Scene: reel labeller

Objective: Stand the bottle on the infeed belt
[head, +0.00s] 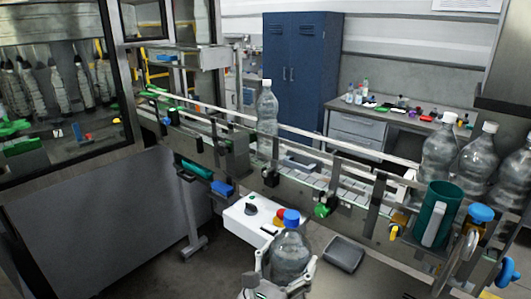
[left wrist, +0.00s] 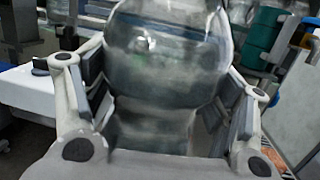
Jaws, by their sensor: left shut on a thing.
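The bottle (head: 289,255) is clear with a blue cap and stands upright in my left gripper (head: 286,275), in front of the infeed belt in the head view. The fingers are shut on both sides of its body. In the left wrist view the bottle (left wrist: 165,60) fills the middle, with the pads of my left gripper (left wrist: 165,105) on either side. The infeed belt (head: 315,180) runs diagonally behind, between metal guide rails, and carries another clear bottle (head: 267,108) with a white cap. My right gripper does not show.
A white control box (head: 249,217) with a black knob stands just left of the held bottle. A dark tray (head: 343,253) lies to its right. Several white-capped bottles (head: 440,148) and a green cylinder (head: 437,210) stand at the belt's right end.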

